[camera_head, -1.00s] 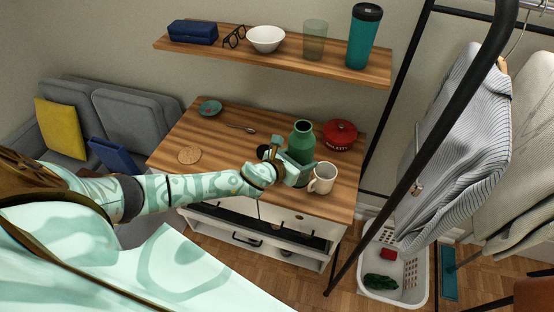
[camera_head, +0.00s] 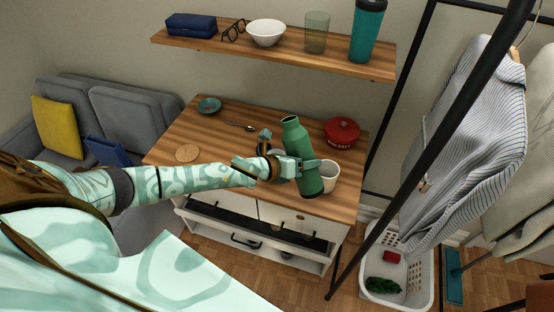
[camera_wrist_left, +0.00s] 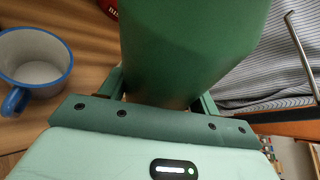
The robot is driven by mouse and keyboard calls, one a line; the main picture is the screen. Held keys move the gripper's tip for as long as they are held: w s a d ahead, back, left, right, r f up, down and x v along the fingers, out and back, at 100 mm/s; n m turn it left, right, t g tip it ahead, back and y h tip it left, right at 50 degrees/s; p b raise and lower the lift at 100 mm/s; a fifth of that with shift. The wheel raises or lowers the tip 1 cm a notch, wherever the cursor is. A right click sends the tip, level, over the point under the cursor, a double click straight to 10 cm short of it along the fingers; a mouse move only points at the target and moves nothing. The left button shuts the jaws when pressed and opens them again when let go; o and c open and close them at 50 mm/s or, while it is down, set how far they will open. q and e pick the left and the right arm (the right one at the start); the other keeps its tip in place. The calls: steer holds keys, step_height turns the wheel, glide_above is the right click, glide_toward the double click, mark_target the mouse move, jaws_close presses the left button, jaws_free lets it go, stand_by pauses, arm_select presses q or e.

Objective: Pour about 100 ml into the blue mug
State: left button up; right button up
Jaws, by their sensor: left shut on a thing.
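A green bottle (camera_head: 297,140) is held by my left gripper (camera_head: 307,168) in the head view. It tilts, with its open neck leaning to the upper left and its base toward the lower right. In the left wrist view the bottle (camera_wrist_left: 190,45) fills the space between the fingers, which are shut on it. My right gripper is not in view.
A spoon (camera_head: 240,127), a teal dish (camera_head: 209,105) and a round coaster (camera_head: 187,153) lie on the desk's left part. A shelf (camera_head: 270,55) hangs above, and a black rack pole (camera_head: 430,150) stands at the right.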

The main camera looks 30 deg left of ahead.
mark_target(308, 175)
arm_select(q)
steer(key=f+b, duration=0.2)
steer(key=f+n+h+b, duration=0.1)
steer(key=f, duration=0.1)
steer(key=d+f+n+b, duration=0.1)
steer(key=b, duration=0.1)
steer(key=shift+s+f+h+b, duration=0.15)
steer(key=shift+f+h+b, duration=0.15)
steer(key=shift+f, duration=0.1)
steer(key=shift+d+r+n+h, duration=0.15)
steer(key=shift+n+h, duration=0.15)
steer(key=shift+n, duration=0.1)
steer(key=shift+s+d+f+g+b, duration=0.1)
steer(key=shift+d+f+g+b, duration=0.1)
steer(key=shift+g+b, duration=0.15)
steer(key=shift+s+d+r+n+h, duration=0.1)
steer(key=shift+d+r+n+h, duration=0.25)
steer(key=shift+n, duration=0.25)
steer(key=shift+b, duration=0.4)
steer(key=shift+r+n+h, duration=0.25)
steer(key=shift+n, duration=0.15)
steer(key=shift+s+d+r+n, duration=0.15)
steer(key=shift+r+n, duration=0.15)
steer(key=shift+n, duration=0.1)
steer(key=shift+r+n+h+b, duration=0.1)
steer(key=shift+n+h+b, duration=0.2)
steer(key=shift+h+b, duration=0.1)
steer(key=shift+a+r+n+h, duration=0.2)
steer(key=shift+a+n+h, duration=0.1)
steer(key=shift+a+n, duration=0.1)
